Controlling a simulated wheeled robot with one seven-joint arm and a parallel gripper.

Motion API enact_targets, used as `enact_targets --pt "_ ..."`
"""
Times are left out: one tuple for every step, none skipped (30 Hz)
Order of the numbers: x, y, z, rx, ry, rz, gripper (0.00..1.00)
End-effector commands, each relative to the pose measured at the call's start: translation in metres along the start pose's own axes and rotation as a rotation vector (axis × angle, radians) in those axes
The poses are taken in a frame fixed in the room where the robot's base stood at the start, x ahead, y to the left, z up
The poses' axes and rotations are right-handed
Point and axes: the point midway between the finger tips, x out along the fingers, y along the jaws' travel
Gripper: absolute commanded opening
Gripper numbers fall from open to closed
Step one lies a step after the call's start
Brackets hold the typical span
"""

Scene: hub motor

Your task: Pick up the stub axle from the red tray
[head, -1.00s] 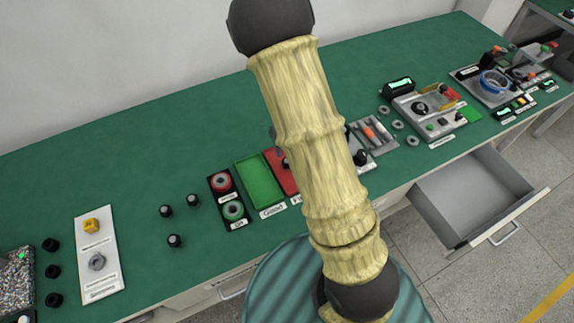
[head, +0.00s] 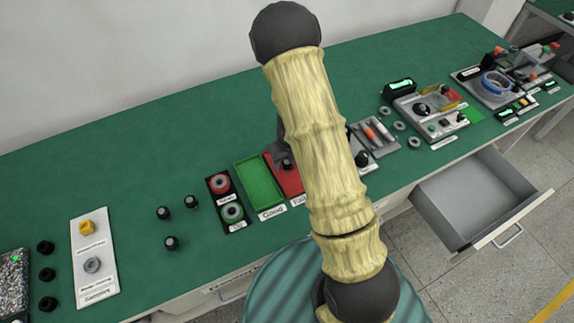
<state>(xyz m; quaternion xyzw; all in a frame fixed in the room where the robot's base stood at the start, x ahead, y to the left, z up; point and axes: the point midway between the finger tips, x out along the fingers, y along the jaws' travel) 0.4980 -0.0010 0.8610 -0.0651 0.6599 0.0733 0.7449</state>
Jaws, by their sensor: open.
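The red tray (head: 291,185) lies on the green bench top just right of the green tray, partly covered by my arm. A grey part of my gripper (head: 283,152) shows at the left edge of my arm, over the back of the red tray. The rest of the gripper is hidden behind the arm. The jaws are open, but the fingertips are not clearly seen. A small dark shape shows at the tray's back, and I cannot tell if it is the stub axle or part of the gripper. No stub axle can be made out for certain.
The green tray (head: 260,184) looks empty. A white sample board (head: 94,258) lies farther left. At right are fixtures (head: 430,105) and an open drawer (head: 470,190).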

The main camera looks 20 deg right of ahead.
Motion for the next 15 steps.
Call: enact_targets --pt "0.011 -0.001 -0.001 0.002 0.002 0.001 0.56" --pt "0.014 -0.001 -0.001 0.001 0.002 0.001 0.56" --pt "0.018 -0.001 -0.001 0.002 0.002 0.000 0.56" --pt "0.020 0.000 -0.001 0.002 0.001 0.001 0.56" --pt "0.021 0.000 -0.001 0.001 0.001 0.001 0.56" --pt "0.022 0.000 0.000 0.001 0.000 0.000 0.56" --pt "0.022 0.000 0.000 0.001 -0.001 0.000 0.56" --pt "0.022 0.000 0.000 0.001 -0.001 0.000 0.56" --pt "0.021 0.000 0.000 0.000 -0.001 0.000 0.56" --pt "0.021 0.000 0.000 0.000 -0.001 0.000 0.56" --pt "0.021 0.000 0.000 0.000 -0.001 0.000 0.56" --pt "0.021 0.000 0.000 0.000 -0.001 0.000 0.56" --pt "0.021 0.000 0.000 0.000 -0.001 0.000 0.56" --pt "0.021 0.000 0.000 0.000 -0.001 0.000 0.56" --pt "0.021 0.000 0.000 0.000 -0.001 0.000 0.56"
